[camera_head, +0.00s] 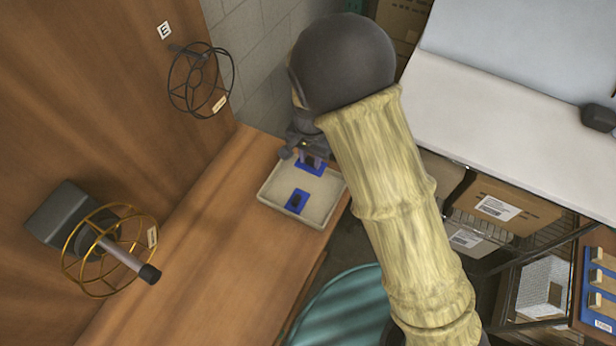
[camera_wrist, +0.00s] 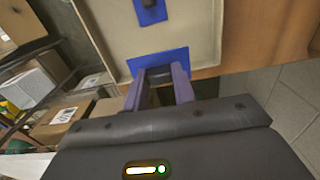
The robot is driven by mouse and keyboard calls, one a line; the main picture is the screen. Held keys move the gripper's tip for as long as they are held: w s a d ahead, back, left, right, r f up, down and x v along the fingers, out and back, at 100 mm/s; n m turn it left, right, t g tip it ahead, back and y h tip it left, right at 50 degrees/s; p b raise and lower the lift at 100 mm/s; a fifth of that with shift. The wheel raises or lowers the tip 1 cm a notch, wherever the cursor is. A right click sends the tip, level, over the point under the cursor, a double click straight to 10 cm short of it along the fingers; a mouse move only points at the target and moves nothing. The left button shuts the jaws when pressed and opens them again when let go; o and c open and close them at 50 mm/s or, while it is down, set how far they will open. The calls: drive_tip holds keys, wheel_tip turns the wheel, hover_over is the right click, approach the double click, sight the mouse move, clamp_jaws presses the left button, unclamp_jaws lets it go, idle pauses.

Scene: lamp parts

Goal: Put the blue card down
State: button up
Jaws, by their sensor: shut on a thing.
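My gripper (camera_head: 311,160) is shut on a blue card (camera_head: 317,170), which has a dark raised part in the middle. In the wrist view the fingers (camera_wrist: 160,75) reach onto this held card (camera_wrist: 158,58) and hide its middle. The card is at the back edge of a shallow pale tray (camera_head: 325,199). I cannot tell whether it touches the tray or hangs just above it. A second blue card (camera_head: 297,201) with a dark knob lies flat in the tray, apart from the held one. It also shows in the wrist view (camera_wrist: 150,12).
The tray stands on a wooden bench (camera_head: 200,260). A black wire wheel (camera_head: 201,80) and a lamp part with a yellow wire cage (camera_head: 110,250) are at the left. A white table (camera_head: 510,125), cardboard boxes (camera_head: 505,205) and a teal round thing (camera_head: 340,308) are around. The tray's middle has free room.

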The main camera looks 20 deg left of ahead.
sight(310, 160)
drive_tip(key=shift+f, duration=1.7)
drive_tip(key=shift+f+p, duration=0.35)
drive_tip(key=shift+f, duration=1.55)
drive_tip(key=o, duration=0.9)
drive_tip(key=shift+f, duration=0.1)
drive_tip(key=shift+o, duration=0.2)
wheel_tip(310, 160, up, 12)
drive_tip(key=shift+r+b, duration=0.15)
drive_tip(key=shift+b, duration=0.55)
